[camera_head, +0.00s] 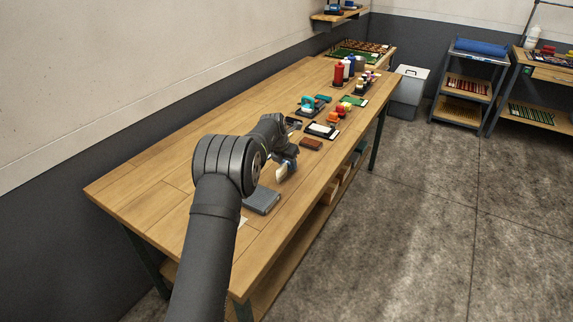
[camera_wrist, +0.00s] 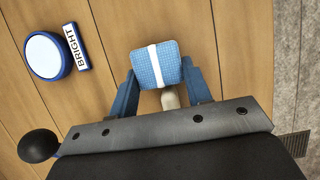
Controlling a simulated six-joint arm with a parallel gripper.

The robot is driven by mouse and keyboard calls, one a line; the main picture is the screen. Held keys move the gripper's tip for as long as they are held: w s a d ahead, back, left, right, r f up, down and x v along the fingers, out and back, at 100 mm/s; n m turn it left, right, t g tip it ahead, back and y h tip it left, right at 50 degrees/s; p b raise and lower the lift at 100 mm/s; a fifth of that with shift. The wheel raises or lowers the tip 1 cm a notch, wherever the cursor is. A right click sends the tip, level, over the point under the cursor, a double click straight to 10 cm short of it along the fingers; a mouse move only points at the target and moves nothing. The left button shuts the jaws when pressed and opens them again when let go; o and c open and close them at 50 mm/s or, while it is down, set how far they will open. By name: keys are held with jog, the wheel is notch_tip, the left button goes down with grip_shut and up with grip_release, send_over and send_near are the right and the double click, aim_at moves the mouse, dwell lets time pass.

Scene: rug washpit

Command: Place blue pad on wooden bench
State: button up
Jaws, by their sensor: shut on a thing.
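The blue pad (camera_wrist: 150,72) is a woven light-blue block with a white stripe across it, and a pale rounded piece (camera_wrist: 171,98) shows beside it. My gripper (camera_wrist: 158,82) has its blue fingers on both sides of the pad and is shut on it. In the head view my gripper (camera_head: 285,168) is over the near half of the wooden bench (camera_head: 150,185), and my arm hides part of the bench. Bench planks also fill most of the wrist view (camera_wrist: 228,50). I cannot tell whether the pad touches the bench.
A round blue-rimmed white disc (camera_wrist: 43,55) lies beside a "BRIGHT" label (camera_wrist: 76,47). A grey flat block (camera_head: 262,200) and brown block (camera_head: 311,144) lie near my gripper. Red bottles (camera_head: 339,73) and several small items stand farther back. The bench's left part is clear.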

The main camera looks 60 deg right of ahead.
aim_at(286, 162)
jog(key=shift+f, duration=0.75)
jog(key=shift+f, duration=0.1)
jog(key=o, duration=1)
jog(key=shift+c, duration=0.2)
jog(key=v, duration=1.2)
jog(key=x, duration=1.2)
jog(key=shift+f, duration=0.25)
notch_tip(286, 162, up, 4)
jog(key=shift+f, duration=0.2)
jog(key=shift+r, duration=0.85)
